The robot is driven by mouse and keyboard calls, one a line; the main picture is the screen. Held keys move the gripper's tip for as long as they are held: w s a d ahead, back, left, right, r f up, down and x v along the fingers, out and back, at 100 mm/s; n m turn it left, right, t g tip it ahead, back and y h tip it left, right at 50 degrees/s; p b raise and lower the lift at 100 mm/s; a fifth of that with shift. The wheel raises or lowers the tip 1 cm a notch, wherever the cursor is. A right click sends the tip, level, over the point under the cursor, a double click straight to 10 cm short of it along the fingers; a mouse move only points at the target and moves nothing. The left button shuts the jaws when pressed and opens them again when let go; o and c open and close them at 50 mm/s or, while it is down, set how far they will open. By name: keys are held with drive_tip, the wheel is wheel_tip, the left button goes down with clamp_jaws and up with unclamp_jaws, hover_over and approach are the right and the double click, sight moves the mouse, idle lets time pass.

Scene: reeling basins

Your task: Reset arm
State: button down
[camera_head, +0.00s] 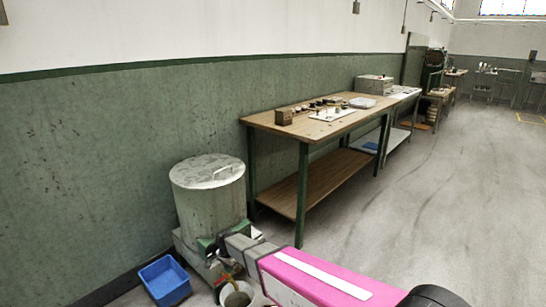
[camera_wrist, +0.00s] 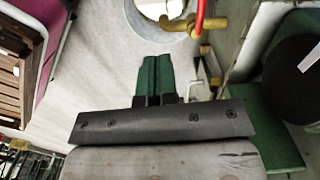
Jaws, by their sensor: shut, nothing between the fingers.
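My gripper (camera_wrist: 156,62) shows in the wrist view with its two green fingers together and nothing between them. In the head view my pink arm (camera_head: 320,280) reaches in from the lower right toward the foot of a grey metal drum with a lid (camera_head: 208,205). The fingertips are hard to make out there. Beyond the fingers in the wrist view are a brass tap (camera_wrist: 182,24) with a red handle and part of a round pale vessel. The fingers look apart from both.
A blue bin (camera_head: 163,282) stands on the floor left of the drum. A small bucket (camera_head: 237,296) sits at the bottom edge, partly hidden. A wooden table (camera_head: 262,119) with several small items stands along the green wall. The floor to the right is clear.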

drive_tip(key=s+d+r+n, duration=0.2)
drive_tip(key=d+r, duration=0.4)
drive_tip(key=d, duration=0.7)
drive_tip(key=s+d+r+n, duration=0.2)
drive_tip(key=d+r, duration=0.5)
drive_tip(key=d, duration=0.7)
drive_tip(key=s+d+r+n, duration=0.3)
drive_tip(key=d+r, duration=0.3)
drive_tip(key=d, duration=0.8)
drive_tip(key=shift+s+d+r, duration=0.2)
drive_tip(key=shift+s+r, duration=0.1)
drive_tip(key=shift+s, duration=0.2)
